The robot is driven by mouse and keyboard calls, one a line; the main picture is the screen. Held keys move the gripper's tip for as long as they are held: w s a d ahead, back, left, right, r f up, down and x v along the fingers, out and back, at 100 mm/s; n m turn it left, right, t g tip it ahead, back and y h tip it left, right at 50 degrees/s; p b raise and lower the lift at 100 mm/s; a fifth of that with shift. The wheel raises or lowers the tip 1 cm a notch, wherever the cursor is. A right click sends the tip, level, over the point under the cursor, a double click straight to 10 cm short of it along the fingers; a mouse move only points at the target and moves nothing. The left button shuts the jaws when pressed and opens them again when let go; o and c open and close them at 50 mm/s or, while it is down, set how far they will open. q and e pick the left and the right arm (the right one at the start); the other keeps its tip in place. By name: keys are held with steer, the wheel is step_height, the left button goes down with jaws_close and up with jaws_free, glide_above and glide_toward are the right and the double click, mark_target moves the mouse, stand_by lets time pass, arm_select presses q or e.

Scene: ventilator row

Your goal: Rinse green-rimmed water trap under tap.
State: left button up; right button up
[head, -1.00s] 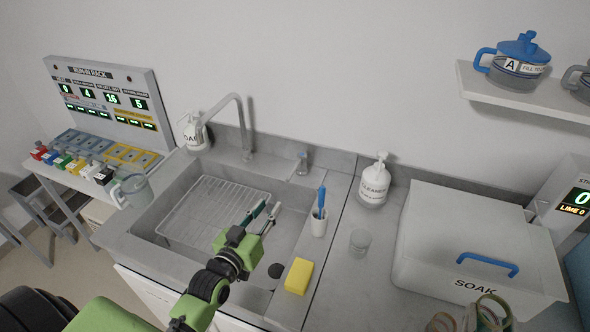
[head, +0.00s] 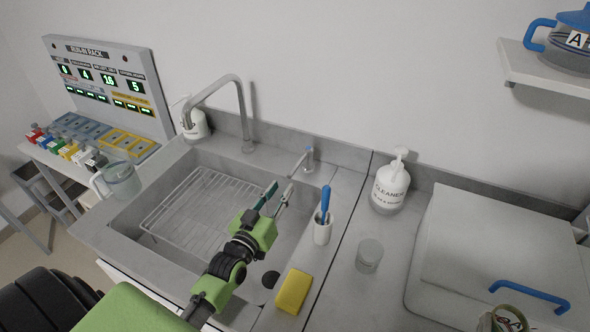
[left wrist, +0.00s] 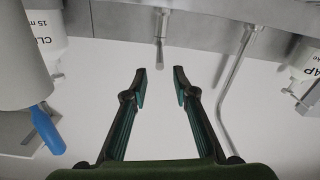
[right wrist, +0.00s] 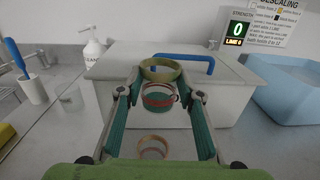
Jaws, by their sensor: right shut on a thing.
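A clear water trap with a green rim (right wrist: 162,70) and reddish rings is between the fingers of my right gripper (right wrist: 160,94), which is shut on it. In the head view only the trap's upper part (head: 508,318) shows at the bottom right edge. My left gripper (head: 278,193) is open and empty above the sink (head: 125,222). The tap (head: 241,95) arches over the back of the sink, with a small lever (head: 305,158) to its right. In the left wrist view the lever (left wrist: 162,35) is ahead of the open fingers (left wrist: 160,76). No water shows at the spout.
A wire rack (head: 195,215) lies in the sink. A brush holder (head: 322,233), yellow sponge (head: 294,291), clear cup (head: 368,254) and cleaner bottle (head: 390,187) stand right of it. A soak box with a lid (head: 490,240) is farther right. A clear jug (head: 118,180) stands at left.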

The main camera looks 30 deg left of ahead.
mark_target(294, 168)
arm_select(q)
steer(key=w, duration=0.6)
steer(key=w+p, duration=0.1)
steer(key=w, duration=0.2)
steer(key=shift+w+a, duration=0.3)
jaws_close()
